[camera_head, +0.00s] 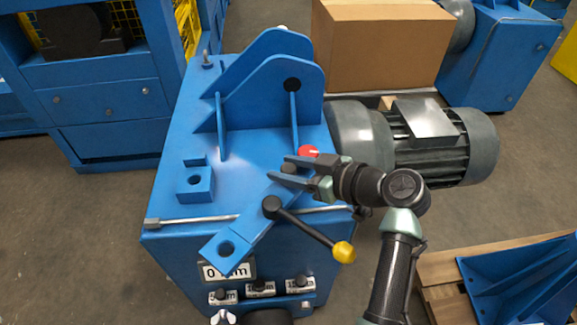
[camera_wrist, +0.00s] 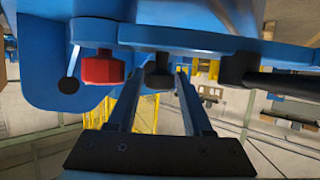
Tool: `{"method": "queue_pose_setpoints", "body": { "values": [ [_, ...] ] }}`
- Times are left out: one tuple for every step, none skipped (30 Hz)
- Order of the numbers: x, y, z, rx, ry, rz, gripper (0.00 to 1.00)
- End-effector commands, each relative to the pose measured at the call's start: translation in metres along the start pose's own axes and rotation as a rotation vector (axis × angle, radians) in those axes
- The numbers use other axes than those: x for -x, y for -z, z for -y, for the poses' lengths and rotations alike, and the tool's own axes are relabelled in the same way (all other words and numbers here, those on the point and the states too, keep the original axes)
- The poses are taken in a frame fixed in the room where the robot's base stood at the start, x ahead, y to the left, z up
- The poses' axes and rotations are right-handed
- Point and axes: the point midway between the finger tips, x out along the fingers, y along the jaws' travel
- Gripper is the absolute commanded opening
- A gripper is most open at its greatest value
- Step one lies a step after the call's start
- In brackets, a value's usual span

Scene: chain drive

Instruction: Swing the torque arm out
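The torque arm (camera_head: 248,232) is a flat blue bar on top of a blue housing (camera_head: 170,205). It lies diagonally, and its lower-left end with a hole sticks out past the housing's front edge. A black clamp lever with a yellow knob (camera_head: 343,252) pivots on it. My gripper (camera_head: 279,168) is over the upper end of the bar with its fingers apart. A dark knob (camera_head: 289,169) shows between the fingertips. The wrist view shows this black knob (camera_wrist: 158,72) at the fingertips, with gaps visible; contact cannot be told. A red knob (camera_wrist: 98,68) is just beside.
A blue bracket with upright plates (camera_head: 275,85) stands at the housing's back, and a grey motor (camera_head: 440,140) is at its right. A cardboard box (camera_head: 385,45) is behind. A pallet (camera_head: 440,270) lies lower right.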

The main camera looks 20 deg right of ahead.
Motion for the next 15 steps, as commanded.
{"method": "queue_pose_setpoints", "body": {
  "values": [
    [0.0,0.0,0.0,0.0,0.0,-0.001,0.51],
    [0.0,0.0,0.0,0.0,0.0,-0.001,0.51],
    [0.0,0.0,0.0,0.0,0.0,-0.001,0.51],
    [0.0,0.0,0.0,0.0,-0.001,-0.001,0.51],
    [0.001,0.001,0.0,0.0,-0.001,-0.002,0.51],
    [0.002,0.001,0.0,0.0,-0.001,-0.002,0.51],
    [0.003,0.001,0.0,-0.001,-0.002,-0.002,0.51],
    [0.005,0.001,-0.001,-0.001,-0.002,-0.003,0.51],
    [0.01,0.002,-0.001,0.0,-0.003,-0.003,0.51],
    [0.014,0.002,-0.001,0.0,-0.003,-0.003,0.51],
    [0.019,0.002,-0.001,-0.001,-0.003,-0.003,0.51],
    [0.026,0.003,-0.001,-0.001,-0.005,-0.003,0.51],
    [0.033,0.003,-0.001,-0.001,-0.005,-0.003,0.51],
    [0.039,0.003,-0.002,-0.001,-0.006,-0.003,0.51],
    [0.049,0.003,-0.001,-0.002,-0.006,-0.002,0.51]
  ]
}}
